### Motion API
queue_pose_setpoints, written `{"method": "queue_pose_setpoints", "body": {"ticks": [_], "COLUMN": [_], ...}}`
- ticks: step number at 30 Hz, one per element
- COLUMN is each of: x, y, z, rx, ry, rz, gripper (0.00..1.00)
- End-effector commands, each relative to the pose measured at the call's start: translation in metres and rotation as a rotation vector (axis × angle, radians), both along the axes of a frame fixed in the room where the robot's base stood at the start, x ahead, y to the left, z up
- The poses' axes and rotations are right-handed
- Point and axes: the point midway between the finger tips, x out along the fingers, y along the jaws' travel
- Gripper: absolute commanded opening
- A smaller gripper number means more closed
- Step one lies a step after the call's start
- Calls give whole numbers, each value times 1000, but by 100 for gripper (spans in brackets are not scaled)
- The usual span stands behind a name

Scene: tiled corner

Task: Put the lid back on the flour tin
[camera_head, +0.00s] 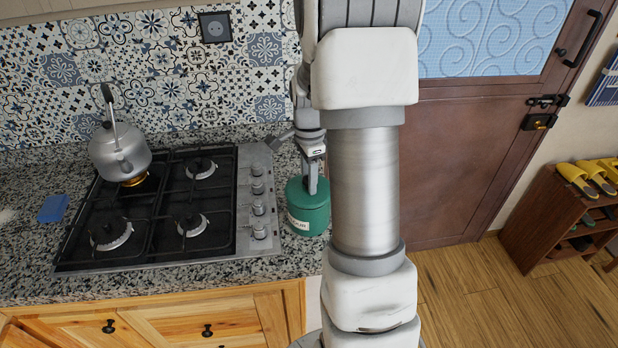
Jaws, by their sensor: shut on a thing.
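The flour tin (314,222) is a green cylinder with a pale label, partly readable as "OUR". It stands upright on the granite counter, right of the hob. A green lid (298,190) shows at its top, in line with the body. I cannot tell whether it is fully seated or slightly raised. My gripper (312,188) points down from above and is shut on the lid near its middle. The grasped part is hidden by the fingers. My own arm covers the area just right of the tin.
A black gas hob (150,222) with a steel knob panel lies close left of the tin. A steel kettle (118,150) stands on its back left burner. A blue cloth or sponge (53,208) lies further left. The tiled wall (160,75) closes off the back.

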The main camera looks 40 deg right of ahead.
Motion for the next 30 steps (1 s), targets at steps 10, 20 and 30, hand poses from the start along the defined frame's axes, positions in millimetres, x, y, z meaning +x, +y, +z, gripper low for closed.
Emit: {"method": "queue_pose_setpoints", "body": {"ticks": [10,20,30], "x": [0,0,0], "y": [0,0,0], "z": [-1,-4,-5], "rx": [0,0,0], "ry": [-1,0,-1], "rz": [-1,0,0], "gripper": [0,0,0]}}
